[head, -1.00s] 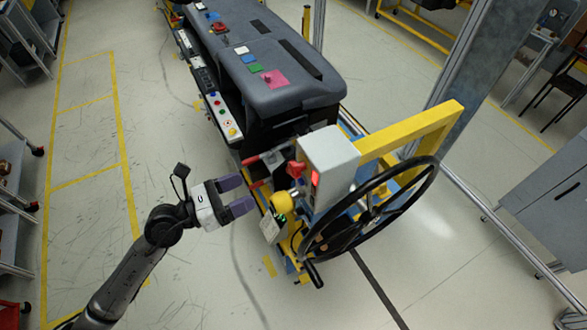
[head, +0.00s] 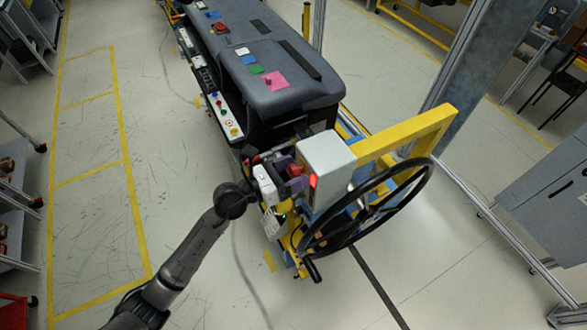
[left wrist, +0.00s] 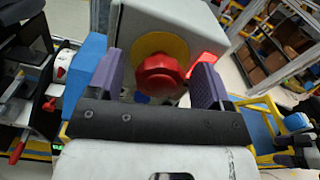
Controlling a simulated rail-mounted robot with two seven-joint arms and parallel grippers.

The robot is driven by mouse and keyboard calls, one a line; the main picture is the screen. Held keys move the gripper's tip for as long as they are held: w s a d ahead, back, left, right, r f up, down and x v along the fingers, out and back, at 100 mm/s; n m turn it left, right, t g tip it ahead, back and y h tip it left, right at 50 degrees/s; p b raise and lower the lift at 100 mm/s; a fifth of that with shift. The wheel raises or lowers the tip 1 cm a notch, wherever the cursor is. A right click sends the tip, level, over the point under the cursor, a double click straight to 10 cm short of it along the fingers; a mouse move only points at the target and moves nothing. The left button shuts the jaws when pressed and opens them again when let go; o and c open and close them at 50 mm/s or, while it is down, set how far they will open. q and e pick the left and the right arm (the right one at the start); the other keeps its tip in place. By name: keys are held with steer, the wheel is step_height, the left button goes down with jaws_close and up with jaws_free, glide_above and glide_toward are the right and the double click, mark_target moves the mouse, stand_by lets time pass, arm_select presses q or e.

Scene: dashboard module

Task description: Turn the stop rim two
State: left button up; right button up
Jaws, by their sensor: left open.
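A red stop knob (left wrist: 160,76) with a lobed rim sits on a yellow round plate (left wrist: 160,45) on the face of a grey box. In the head view the red knob (head: 296,170) shows on the near left side of the grey box (head: 328,160). My left gripper (head: 286,166) is at the box. In the left wrist view its purple fingers (left wrist: 157,80) stand open on either side of the knob, with visible gaps. I cannot tell how deep the fingers reach along it. My right gripper is out of view.
A large black steering wheel (head: 372,205) stands right of the box, below a yellow beam (head: 410,135). A dark dashboard (head: 255,60) with buttons lies behind. The floor at left is clear.

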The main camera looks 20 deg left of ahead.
arm_select(q)
steer(key=shift+w+d, duration=0.1)
steer(key=c, duration=0.9)
steer(key=shift+c, duration=0.2)
steer(key=shift+m, duration=0.3)
steer(key=shift+f+m+b, duration=0.1)
steer(key=shift+m+b, duration=0.7)
steer(key=shift+m, duration=0.6)
steer(key=shift+m+b, duration=0.75)
steer(key=shift+m, duration=1.05)
